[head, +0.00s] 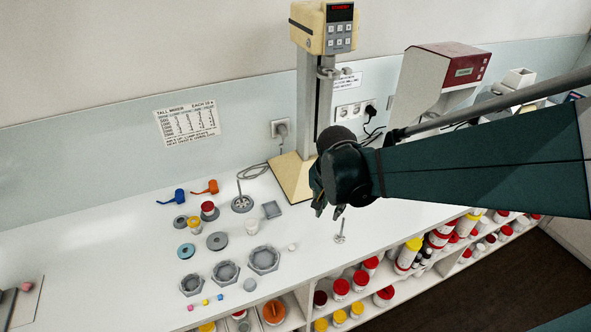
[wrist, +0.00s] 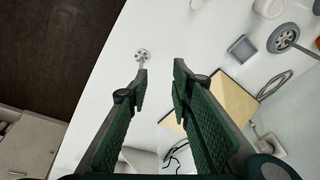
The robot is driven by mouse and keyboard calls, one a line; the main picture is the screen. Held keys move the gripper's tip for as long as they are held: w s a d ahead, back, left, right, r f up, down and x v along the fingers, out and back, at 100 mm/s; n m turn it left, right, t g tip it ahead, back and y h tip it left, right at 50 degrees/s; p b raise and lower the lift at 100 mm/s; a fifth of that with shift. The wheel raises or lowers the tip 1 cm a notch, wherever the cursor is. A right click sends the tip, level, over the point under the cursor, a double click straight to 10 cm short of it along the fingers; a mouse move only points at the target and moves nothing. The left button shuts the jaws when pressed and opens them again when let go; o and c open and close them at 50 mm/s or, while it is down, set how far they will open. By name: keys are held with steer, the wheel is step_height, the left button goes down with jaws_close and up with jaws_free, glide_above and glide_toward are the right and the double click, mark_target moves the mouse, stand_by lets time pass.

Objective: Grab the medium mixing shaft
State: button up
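A slim metal mixing shaft with a small holed disc (head: 340,238) stands on the white counter just right of and below my gripper (head: 329,212) in the head view. In the wrist view its disc (wrist: 142,53) shows just beyond the left fingertip, which may hide part of the rod. My gripper (wrist: 160,69) is open, with nothing between its fingers. Another shaft with a larger disc (head: 242,204) stands further left, near the mixer base; its disc (wrist: 284,38) is at the upper right of the wrist view. I cannot tell which size each shaft is.
The mixer column (head: 313,100) on its cream base (head: 290,180) stands behind my gripper. Weigh dishes (head: 227,272), lids and small jars occupy the counter's left part. Shelves with red- and yellow-lidded jars (head: 341,288) lie below the front edge. The counter (head: 318,238) around the near shaft is clear.

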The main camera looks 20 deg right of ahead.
steer(key=d+f+m+g+p, duration=0.2)
steer(key=d+f+m, duration=0.2)
steer(key=d+f, duration=0.1)
steer(key=shift+w, duration=0.35)
steer(key=shift+d, duration=0.1)
stand_by(0.3)
steer(key=shift+d+f, duration=0.2)
steer(key=shift+f, duration=1)
steer(key=shift+f, duration=0.15)
glide_above(340, 238)
steer(key=shift+w+d+f, duration=0.15)
steer(key=shift+f, duration=2.3)
steer(key=shift+c, duration=0.7)
jaws_close()
